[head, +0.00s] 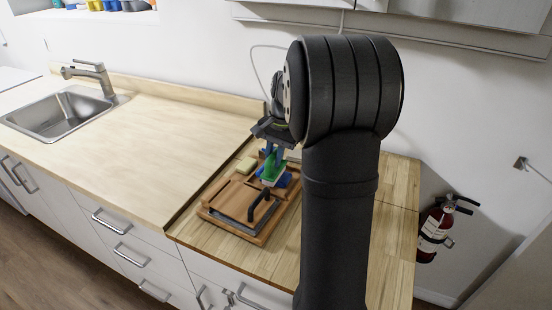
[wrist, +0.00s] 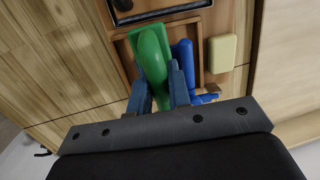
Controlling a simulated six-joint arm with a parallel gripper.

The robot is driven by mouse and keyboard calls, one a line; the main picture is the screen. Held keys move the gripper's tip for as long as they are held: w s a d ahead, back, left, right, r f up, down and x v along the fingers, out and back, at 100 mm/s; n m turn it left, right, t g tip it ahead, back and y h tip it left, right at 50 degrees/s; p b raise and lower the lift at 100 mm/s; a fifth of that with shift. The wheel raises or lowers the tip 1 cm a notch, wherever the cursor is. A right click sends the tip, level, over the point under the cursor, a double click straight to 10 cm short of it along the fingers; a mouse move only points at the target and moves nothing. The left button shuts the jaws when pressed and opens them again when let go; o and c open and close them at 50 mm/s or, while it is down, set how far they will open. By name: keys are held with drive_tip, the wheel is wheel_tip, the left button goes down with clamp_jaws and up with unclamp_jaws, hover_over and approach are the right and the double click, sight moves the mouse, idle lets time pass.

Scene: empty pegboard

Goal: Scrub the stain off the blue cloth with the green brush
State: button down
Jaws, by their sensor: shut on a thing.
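The green brush (wrist: 150,48) is between the two blue fingers of my gripper (wrist: 160,85) in the wrist view, and the fingers are shut on it. In the head view the brush (head: 271,171) is below my gripper (head: 273,157), over the back part of a wooden tray (head: 217,197). I cannot tell whether the brush touches the tray. I cannot make out the blue cloth or its stain for certain in either view.
A blue object, perhaps a bottle (wrist: 185,52), lies close right of the brush. A cream sponge (wrist: 221,54) is beyond it. A black handle (head: 258,207) rises at the tray's front. The pale counter (head: 150,150) is clear up to the sink (head: 60,112).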

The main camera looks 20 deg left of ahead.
drive_tip(key=shift+r, duration=3.2)
